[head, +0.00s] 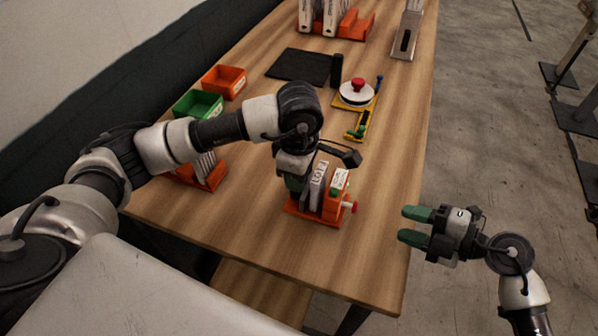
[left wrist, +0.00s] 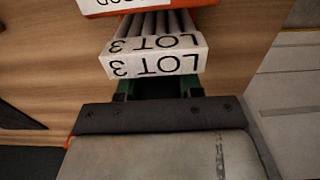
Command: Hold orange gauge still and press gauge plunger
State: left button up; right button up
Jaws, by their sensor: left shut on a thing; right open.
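The orange gauge (head: 318,217) stands near the front edge of the table. A plunger with a red end (head: 350,207) sticks out of the gauge's right side. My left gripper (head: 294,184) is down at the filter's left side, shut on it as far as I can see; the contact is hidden. The filter (left wrist: 155,55) fills the space before the green fingers in the left wrist view. My right gripper (head: 413,225) is open and empty, right of the table edge.
An orange bin (head: 224,81), a green bin (head: 199,104) and an orange rack of filters (head: 203,175) stand at the left. The table right of the gauge is clear.

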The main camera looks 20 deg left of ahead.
jog(key=shift+c, duration=0.3)
grip_shut()
dwell(1.6)
